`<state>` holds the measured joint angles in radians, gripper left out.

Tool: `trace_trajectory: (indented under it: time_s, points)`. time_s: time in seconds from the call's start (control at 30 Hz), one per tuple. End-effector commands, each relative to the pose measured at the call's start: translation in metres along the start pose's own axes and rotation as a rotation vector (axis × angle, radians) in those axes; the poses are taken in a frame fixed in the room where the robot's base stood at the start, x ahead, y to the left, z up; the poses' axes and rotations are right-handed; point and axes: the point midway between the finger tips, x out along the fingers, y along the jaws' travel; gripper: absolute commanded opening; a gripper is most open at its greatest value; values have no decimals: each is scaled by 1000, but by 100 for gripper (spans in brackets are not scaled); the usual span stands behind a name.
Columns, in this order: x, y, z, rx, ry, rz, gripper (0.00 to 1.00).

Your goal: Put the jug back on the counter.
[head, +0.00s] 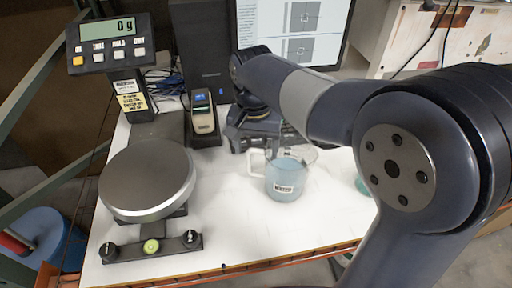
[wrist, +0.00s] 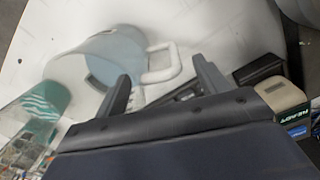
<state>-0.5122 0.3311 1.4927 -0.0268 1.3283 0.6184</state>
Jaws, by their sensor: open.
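The jug (head: 286,178) is clear, holds bluish liquid and has a "WATER" label. It looks upright on the white counter (head: 235,235), right of the scale. My gripper (head: 270,135) is low just behind the jug, partly hidden by it and by my arm. In the wrist view my gripper (wrist: 163,82) is open, with one finger on each side of the view's middle. The jug (wrist: 118,48) lies beyond the fingertips there, and its white handle (wrist: 165,62) appears between them. I cannot tell whether a finger touches the handle.
A scale with a round grey plate (head: 148,178) stands empty at left, and its display (head: 108,42) reads 0 g. A handheld device in a dark dock (head: 203,115) and a monitor (head: 292,30) stand behind. A teal-green object (head: 363,187) is partly hidden by my arm. The front counter is clear.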

Motion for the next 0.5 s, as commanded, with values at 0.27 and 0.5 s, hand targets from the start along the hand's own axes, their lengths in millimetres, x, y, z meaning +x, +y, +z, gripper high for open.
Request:
trace_trajectory:
  time_s: [0.27, 0.5]
  points:
    - [-58, -1, 0, 0, 5, -4, 70]
    - [-100, -1, -1, 0, 3, -2, 70]
